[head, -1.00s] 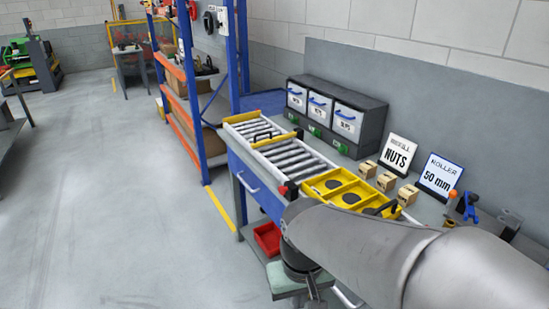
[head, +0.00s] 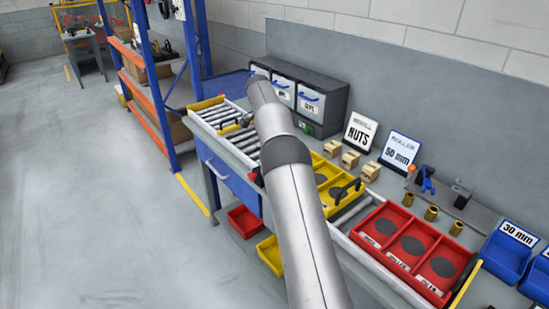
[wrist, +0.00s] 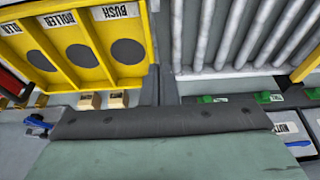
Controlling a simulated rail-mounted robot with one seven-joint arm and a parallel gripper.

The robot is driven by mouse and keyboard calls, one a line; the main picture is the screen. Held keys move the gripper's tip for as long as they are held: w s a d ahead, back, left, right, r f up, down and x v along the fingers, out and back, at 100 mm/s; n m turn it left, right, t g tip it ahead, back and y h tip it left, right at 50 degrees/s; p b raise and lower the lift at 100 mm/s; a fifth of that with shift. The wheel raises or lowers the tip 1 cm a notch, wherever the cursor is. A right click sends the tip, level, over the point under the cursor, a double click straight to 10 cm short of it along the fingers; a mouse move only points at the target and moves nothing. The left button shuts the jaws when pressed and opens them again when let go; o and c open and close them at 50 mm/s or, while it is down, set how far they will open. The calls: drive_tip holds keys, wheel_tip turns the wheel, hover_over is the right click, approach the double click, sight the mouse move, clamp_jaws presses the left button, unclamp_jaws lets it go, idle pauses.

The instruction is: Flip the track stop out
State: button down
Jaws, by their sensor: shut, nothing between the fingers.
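A small red-ended piece (head: 253,177), which looks like the track stop, sits at the front rail between the roller section and the yellow carrier. It is small and partly beside my arm, so its exact pose is unclear. The yellow carrier (head: 327,158), with a black handle, stands on the track just right of my arm. It also shows in the wrist view (wrist: 112,32) at the upper left. In the wrist view my gripper (wrist: 160,122) shows as a dark bar on a teal body; it is shut and empty, above the bench and apart from the carrier. My arm hides it in the head view.
Bare rollers (head: 246,143) lie left of the yellow carrier. A red carrier (head: 390,262) stands at the right end. Small boxes (head: 350,160), signs and grey drawers (head: 310,95) line the back. The floor at left is clear.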

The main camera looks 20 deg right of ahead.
drive_tip(key=shift+d+f, duration=0.1)
drive_tip(key=shift+f, duration=0.05)
drive_tip(key=p+x, duration=0.2)
drive_tip(key=x, duration=0.7)
drive_tip(key=shift+f, duration=0.2)
drive_tip(key=a, duration=0.1)
drive_tip(key=a+p, duration=0.1)
drive_tip(key=shift+s+a, duration=0.3)
drive_tip(key=shift+s+a+f, duration=0.15)
drive_tip(key=shift+a, duration=0.35)
